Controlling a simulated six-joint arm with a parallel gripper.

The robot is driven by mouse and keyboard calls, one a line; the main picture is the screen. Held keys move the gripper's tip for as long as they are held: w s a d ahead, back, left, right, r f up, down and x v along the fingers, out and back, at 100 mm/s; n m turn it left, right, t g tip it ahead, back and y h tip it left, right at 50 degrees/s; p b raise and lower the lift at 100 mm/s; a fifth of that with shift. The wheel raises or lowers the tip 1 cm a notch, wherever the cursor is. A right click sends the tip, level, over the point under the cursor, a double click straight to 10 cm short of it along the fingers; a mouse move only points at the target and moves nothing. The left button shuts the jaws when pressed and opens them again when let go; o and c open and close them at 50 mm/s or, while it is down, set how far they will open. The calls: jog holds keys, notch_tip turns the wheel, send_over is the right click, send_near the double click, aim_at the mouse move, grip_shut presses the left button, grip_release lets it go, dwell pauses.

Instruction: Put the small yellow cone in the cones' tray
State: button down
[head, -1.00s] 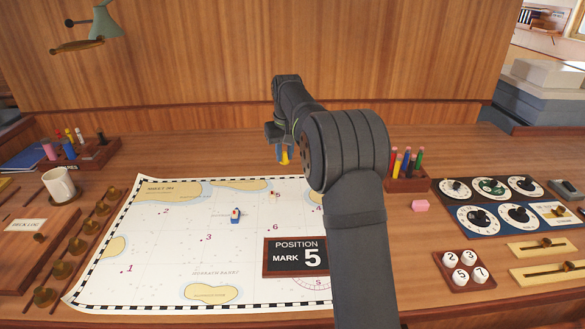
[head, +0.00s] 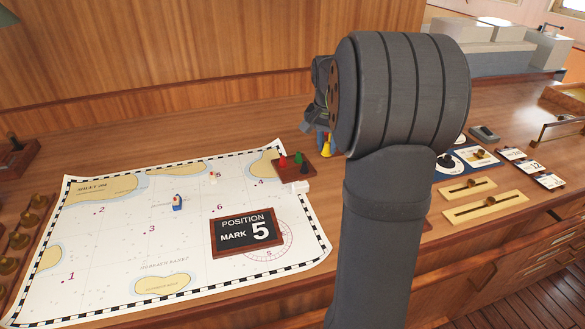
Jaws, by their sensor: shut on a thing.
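The small yellow cone (head: 327,147) is partly visible just below my gripper (head: 323,133), which is shut on it. My gripper holds it above the table, at the right and back of the cones' tray in the picture; the exact height is hard to tell. The cones' tray (head: 282,174) is a small dark wooden tray at the chart's right corner. It holds a red cone (head: 283,161), a green cone (head: 298,157) and a dark cone (head: 304,167). My arm hides part of my gripper and the area to the right.
The chart (head: 110,245) lies to the left, with a small blue and white boat (head: 177,202) and a position sign (head: 246,233) on it. Slider panels (head: 484,205) and cards (head: 530,167) stand at the right. The table behind the chart is clear.

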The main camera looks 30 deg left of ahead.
send_over(290, 174)
jog(key=f, duration=0.7)
jog(key=shift+s, duration=0.3)
jog(key=shift+f, duration=1.95)
jog(key=shift+f, duration=0.1)
jog(key=c, duration=1.6)
grip_release()
jog(key=shift+a, duration=0.1)
jog(key=shift+o, duration=0.3)
notch_tip(290, 174, up, 12)
jog(key=s, duration=0.1)
jog(key=shift+s, duration=0.4)
